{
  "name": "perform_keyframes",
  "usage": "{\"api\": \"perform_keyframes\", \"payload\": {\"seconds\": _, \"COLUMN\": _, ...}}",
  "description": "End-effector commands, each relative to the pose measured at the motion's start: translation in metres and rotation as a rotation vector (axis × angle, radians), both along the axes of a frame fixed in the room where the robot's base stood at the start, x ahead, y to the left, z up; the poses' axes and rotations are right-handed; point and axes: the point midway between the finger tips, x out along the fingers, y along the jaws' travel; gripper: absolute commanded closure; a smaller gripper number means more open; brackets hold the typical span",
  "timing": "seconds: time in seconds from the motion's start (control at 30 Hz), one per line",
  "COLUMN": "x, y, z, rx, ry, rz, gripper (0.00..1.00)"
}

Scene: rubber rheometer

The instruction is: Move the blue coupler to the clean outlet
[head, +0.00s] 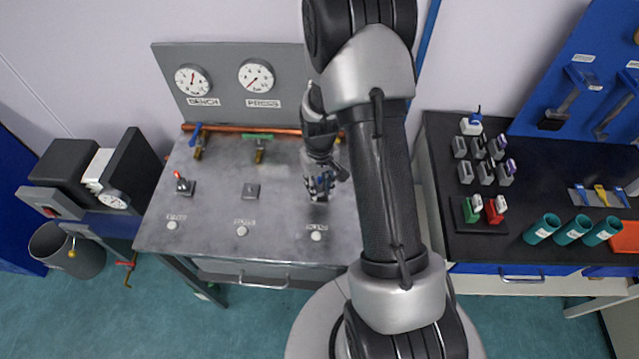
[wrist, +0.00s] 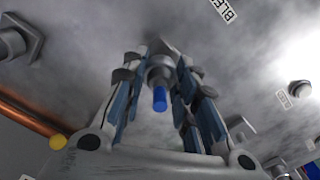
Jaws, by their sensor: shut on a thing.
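In the head view the fingers mostly hide the coupler. Whether it is seated on an outlet or held clear of the bench cannot be told. A bare grey outlet block (head: 252,190) stands at mid-bench. Another outlet (head: 184,185) at the left carries a red-topped part. I cannot tell which outlet is clean.
Two gauges (head: 193,80) stand on the back panel. A copper pipe (head: 228,129) with a blue-handled and a green-handled valve (head: 258,140) runs along the bench's rear. Several round buttons (head: 242,231) line the front. A black side bench (head: 540,185) holds racks and teal cups.

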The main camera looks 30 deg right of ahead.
Motion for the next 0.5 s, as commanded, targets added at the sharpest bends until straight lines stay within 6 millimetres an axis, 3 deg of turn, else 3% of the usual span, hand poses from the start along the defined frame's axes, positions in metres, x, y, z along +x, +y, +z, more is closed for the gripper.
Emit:
{"api": "perform_keyframes", "payload": {"seconds": 0.3, "x": 0.0001, "y": 0.0000, "z": -0.0122, "rx": 0.000, "ry": 0.000, "rz": 0.000, "gripper": 1.00}}
{"api": "perform_keyframes", "payload": {"seconds": 0.33, "x": 0.0001, "y": 0.0000, "z": -0.0110, "rx": 0.000, "ry": 0.000, "rz": 0.000, "gripper": 0.71}}
{"api": "perform_keyframes", "payload": {"seconds": 0.5, "x": 0.0002, "y": 0.0000, "z": -0.0103, "rx": 0.000, "ry": 0.000, "rz": 0.000, "gripper": 0.60}}
